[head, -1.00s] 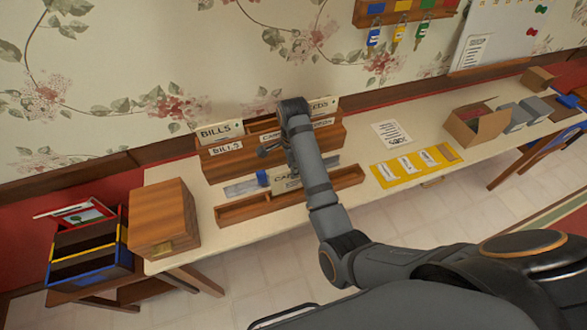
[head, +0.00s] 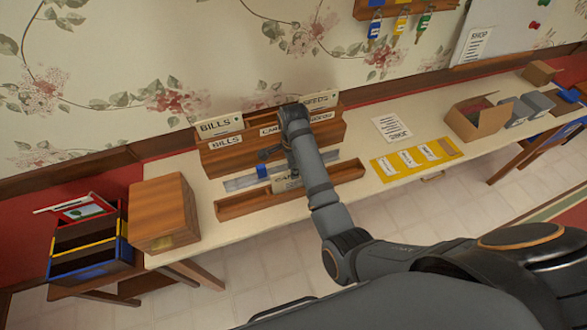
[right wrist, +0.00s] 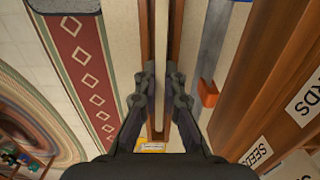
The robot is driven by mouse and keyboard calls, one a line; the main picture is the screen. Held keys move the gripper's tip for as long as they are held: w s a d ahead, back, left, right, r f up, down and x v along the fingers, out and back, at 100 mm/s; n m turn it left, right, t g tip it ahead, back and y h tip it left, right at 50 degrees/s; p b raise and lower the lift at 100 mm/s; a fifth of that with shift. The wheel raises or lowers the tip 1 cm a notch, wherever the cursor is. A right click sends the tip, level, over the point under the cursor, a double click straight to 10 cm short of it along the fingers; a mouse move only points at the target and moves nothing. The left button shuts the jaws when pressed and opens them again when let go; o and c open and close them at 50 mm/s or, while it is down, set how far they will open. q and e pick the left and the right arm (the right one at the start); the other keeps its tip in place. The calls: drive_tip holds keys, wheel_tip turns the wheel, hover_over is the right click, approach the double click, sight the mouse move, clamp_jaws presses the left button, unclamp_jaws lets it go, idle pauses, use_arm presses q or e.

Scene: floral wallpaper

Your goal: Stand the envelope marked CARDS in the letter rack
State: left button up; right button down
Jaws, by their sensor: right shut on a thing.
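The wooden letter rack (head: 225,160) stands against the wall, with slot labels BILLS, CARDS and SEEDS. A BILLS envelope (head: 219,126) stands at its left and a SEEDS envelope (head: 318,102) at its right. My right gripper (right wrist: 160,95) is shut on the CARDS envelope (right wrist: 161,50), which shows edge-on between the fingers. In the head view the envelope (head: 287,184) is upright at the narrow wooden tray (head: 245,207) in front of the rack, mostly hidden by my arm. I cannot tell whether it touches the tray floor. My left gripper is out of view.
A ruler-like strip with a blue block (head: 263,172) lies between tray and rack. A wooden box (head: 162,215) stands at the left table end. A yellow mat (head: 413,160), a paper list (head: 391,129) and an open carton (head: 478,120) lie to the right.

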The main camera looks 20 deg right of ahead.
drive_tip(key=c, duration=1.4)
unclamp_jaws()
drive_tip(key=shift+r, duration=0.1)
